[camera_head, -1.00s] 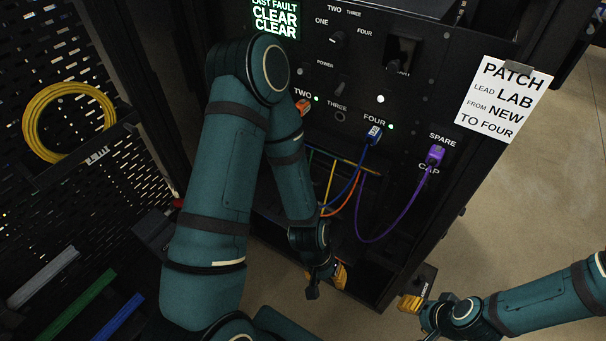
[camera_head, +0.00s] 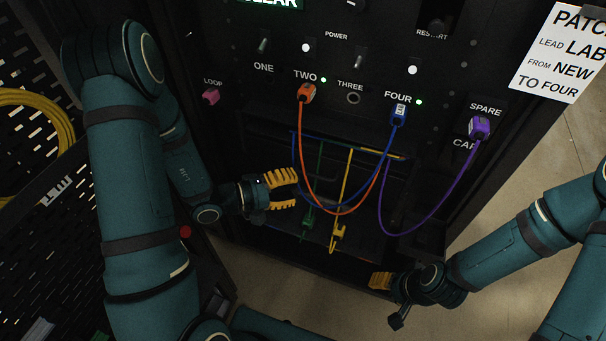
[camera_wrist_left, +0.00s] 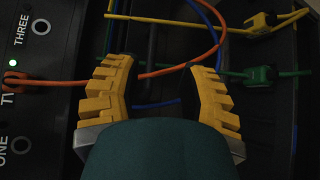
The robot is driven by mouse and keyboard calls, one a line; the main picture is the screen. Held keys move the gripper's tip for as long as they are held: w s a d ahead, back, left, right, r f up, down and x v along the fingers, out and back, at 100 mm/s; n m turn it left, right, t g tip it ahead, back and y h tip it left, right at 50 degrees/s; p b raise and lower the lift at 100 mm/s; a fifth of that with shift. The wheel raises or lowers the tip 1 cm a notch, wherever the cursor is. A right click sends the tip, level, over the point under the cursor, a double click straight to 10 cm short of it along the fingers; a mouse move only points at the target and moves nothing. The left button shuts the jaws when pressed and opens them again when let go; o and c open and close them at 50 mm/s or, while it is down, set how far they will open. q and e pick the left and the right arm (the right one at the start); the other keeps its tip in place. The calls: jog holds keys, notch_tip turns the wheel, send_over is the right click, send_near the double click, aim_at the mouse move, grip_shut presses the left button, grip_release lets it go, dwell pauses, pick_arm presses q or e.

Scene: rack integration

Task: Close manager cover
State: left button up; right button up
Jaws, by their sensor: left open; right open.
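The cable manager (camera_head: 372,180) appears as a dark recess below the port row; its cover is hard to tell from the dark panels. Orange (camera_head: 304,150), blue (camera_head: 388,150) and yellow (camera_head: 347,180) leads hang across it. My left gripper (camera_head: 296,190) is open at the manager's left side, its yellow fingers pointing right. In the left wrist view, the orange lead (camera_wrist_left: 150,74) crosses the space between the open fingers (camera_wrist_left: 155,72); I cannot tell whether it is nearer or farther than them. My right gripper (camera_head: 378,281) is low, right of centre, apart from the manager.
A purple lead (camera_head: 440,195) loops down from the SPARE port. Green (camera_head: 308,222) and yellow (camera_head: 338,235) plugs hang low in front. A pink plug (camera_head: 211,96) sits at LOOP. A paper note (camera_head: 562,55) is at the upper right.

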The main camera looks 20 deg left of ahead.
aim_at(316, 176)
pick_arm(q)
jog(key=shift+t, duration=0.4)
jog(key=x, duration=0.5)
jog(key=w+x, duration=0.1)
jog(key=x, duration=0.1)
jog(key=shift+w+a+r+b, duration=0.1)
jog(key=shift+a+r+b, duration=0.1)
jog(key=shift+r+b, duration=0.1)
grip_shut()
